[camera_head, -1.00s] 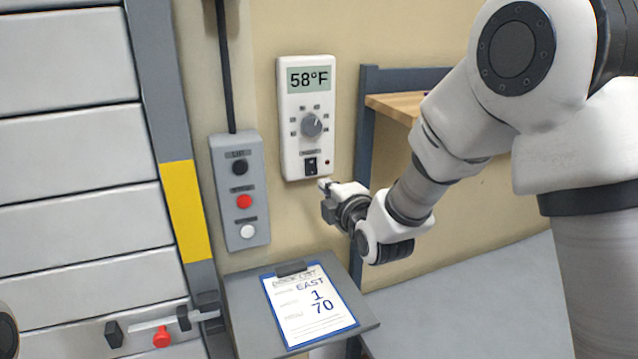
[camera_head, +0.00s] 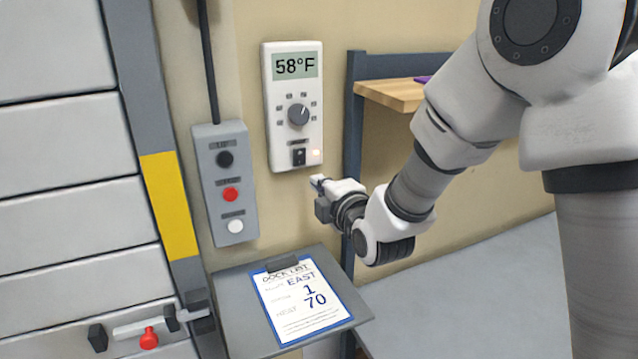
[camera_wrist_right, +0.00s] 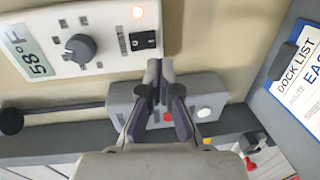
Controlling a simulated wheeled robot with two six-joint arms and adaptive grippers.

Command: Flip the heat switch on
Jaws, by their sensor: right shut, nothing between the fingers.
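The white heat control (camera_head: 291,125) hangs on the wall and reads 58°F, with a grey round dial (camera_head: 298,114) below the display. The black heat switch (camera_head: 299,157) sits near its bottom edge; it also shows in the right wrist view (camera_wrist_right: 143,40). The small indicator light (camera_head: 316,154) beside the switch glows; it is bright in the right wrist view (camera_wrist_right: 137,12). My right gripper (camera_head: 317,181) is shut and empty, just below the control. In the right wrist view its fingertips (camera_wrist_right: 160,68) are close to the switch, apparently apart from it. My left gripper is out of view.
A grey button box (camera_head: 226,187) with black, red and white buttons is left of the control. A clipboard (camera_head: 318,318) listing EAST, 1 and heat 70 lies on a grey shelf (camera_head: 238,315) below. A wooden shelf (camera_head: 392,93) is at right.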

